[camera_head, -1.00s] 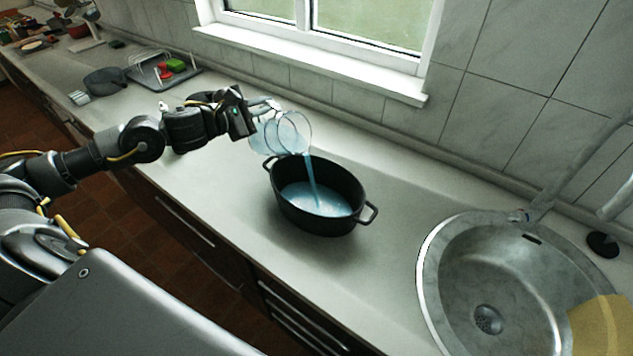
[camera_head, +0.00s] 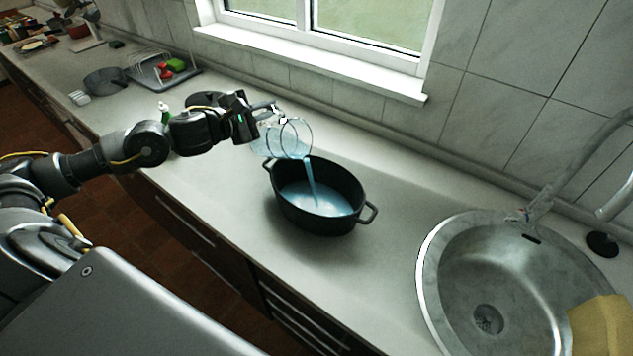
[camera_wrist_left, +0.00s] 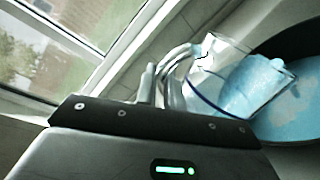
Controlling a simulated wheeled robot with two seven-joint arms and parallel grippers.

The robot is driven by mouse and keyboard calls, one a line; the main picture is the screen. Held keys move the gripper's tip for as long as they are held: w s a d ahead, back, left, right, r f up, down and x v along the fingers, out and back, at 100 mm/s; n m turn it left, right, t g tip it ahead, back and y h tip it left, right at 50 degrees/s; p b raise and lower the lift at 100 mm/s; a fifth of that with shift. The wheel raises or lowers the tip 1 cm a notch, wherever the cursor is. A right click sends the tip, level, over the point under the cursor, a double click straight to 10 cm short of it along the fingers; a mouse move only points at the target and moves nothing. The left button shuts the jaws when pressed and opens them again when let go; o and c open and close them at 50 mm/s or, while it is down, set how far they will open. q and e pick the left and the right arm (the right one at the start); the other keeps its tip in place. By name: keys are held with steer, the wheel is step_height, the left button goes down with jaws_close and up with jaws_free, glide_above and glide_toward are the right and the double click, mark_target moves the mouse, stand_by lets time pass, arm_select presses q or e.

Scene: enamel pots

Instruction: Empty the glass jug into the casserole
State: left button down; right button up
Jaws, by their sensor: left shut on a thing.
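The glass jug (camera_head: 291,137) is clear, with blue liquid along its lower side. It is tilted far over, its mouth to the right above the left end of the casserole. A blue stream runs from its lip into the casserole. The black oval casserole (camera_head: 341,224) stands upright on the counter with a pool of blue liquid inside. My left gripper (camera_head: 268,112) is shut on the jug at its handle side. In the left wrist view the jug (camera_wrist_left: 219,78) lies beyond the fingers, with the casserole (camera_wrist_left: 300,42) behind it. My right gripper is in neither view.
A round steel sink (camera_head: 455,280) with a tap (camera_head: 560,175) is at the right, a yellow cloth (camera_head: 598,325) on its edge. A dish rack (camera_head: 163,72) and a dark pan (camera_head: 105,80) stand far left. The counter (camera_head: 385,270) around the casserole is clear.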

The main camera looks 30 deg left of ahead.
arm_select(q)
steer(key=shift+s+d+r, duration=0.1)
steer(key=shift+d+r, duration=0.05)
steer(key=shift+r, duration=0.1)
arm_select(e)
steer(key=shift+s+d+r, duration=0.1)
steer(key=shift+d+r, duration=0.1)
arm_select(q)
steer(key=shift+d+m, duration=0.15)
steer(key=shift+m, duration=0.15)
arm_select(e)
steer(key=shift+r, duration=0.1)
arm_select(q)
steer(key=shift+s+d+m+p, duration=0.1)
steer(key=shift+d+m+p, duration=0.3)
steer(key=shift+p, duration=0.1)
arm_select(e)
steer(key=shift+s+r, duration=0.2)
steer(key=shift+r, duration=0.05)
